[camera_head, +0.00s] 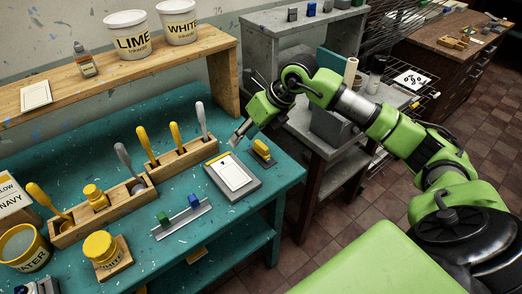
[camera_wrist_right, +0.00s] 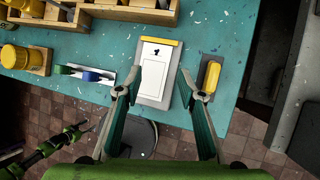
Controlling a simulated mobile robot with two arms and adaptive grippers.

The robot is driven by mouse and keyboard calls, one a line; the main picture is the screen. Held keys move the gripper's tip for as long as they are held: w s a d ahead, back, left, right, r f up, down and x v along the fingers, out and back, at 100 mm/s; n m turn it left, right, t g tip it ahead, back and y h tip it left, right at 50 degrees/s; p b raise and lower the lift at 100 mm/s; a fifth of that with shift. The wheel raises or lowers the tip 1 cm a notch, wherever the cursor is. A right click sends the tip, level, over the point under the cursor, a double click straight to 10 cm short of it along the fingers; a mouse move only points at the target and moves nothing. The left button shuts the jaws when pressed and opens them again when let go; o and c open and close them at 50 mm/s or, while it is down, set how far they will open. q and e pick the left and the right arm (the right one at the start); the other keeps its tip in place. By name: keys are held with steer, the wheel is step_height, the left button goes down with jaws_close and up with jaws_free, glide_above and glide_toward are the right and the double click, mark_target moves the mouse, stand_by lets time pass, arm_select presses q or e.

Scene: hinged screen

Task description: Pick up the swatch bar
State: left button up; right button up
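A light grey bar (camera_head: 181,220) carrying a green block (camera_head: 163,219) and a blue block (camera_head: 194,200) lies near the front of the teal table; I take it for the swatch bar. It also shows at the left in the right wrist view (camera_wrist_right: 104,78). My right gripper (camera_head: 238,134) is open and empty above the table, beyond a clipboard with a white sheet (camera_head: 231,173). In the right wrist view its spread fingers (camera_wrist_right: 158,72) frame the clipboard, with the bar to their left. My left gripper (camera_wrist_right: 80,128) is small at the lower left there; its opening is unclear.
A yellow-topped tool (camera_head: 262,150) lies right of the clipboard. Wooden trays (camera_head: 183,158) with several upright handled tools stand behind the bar. A yellow jar (camera_head: 101,247) and a water pot (camera_head: 23,247) stand at the left. The teal table around the bar is mostly clear.

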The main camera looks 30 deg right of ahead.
mark_target(262, 145)
steer(key=d+m+h, duration=0.1)
steer(key=d+h, duration=0.2)
steer(key=d, duration=0.6)
steer(key=shift+g, duration=0.4)
steer(key=x, duration=0.2)
steer(key=p+x, duration=0.1)
steer(key=x, duration=0.1)
steer(key=p+x, duration=0.1)
steer(key=x, duration=0.2)
steer(key=shift+s+d+f, duration=0.1)
steer(key=shift+s+f, duration=0.1)
steer(key=p+x, duration=0.2)
steer(key=x, duration=0.1)
steer(key=p+x, duration=0.1)
steer(key=shift+s+a+f, duration=0.1)
steer(key=shift+a+f, duration=0.25)
steer(key=shift+a, duration=0.05)
steer(key=shift+f, duration=0.35)
jaws_close()
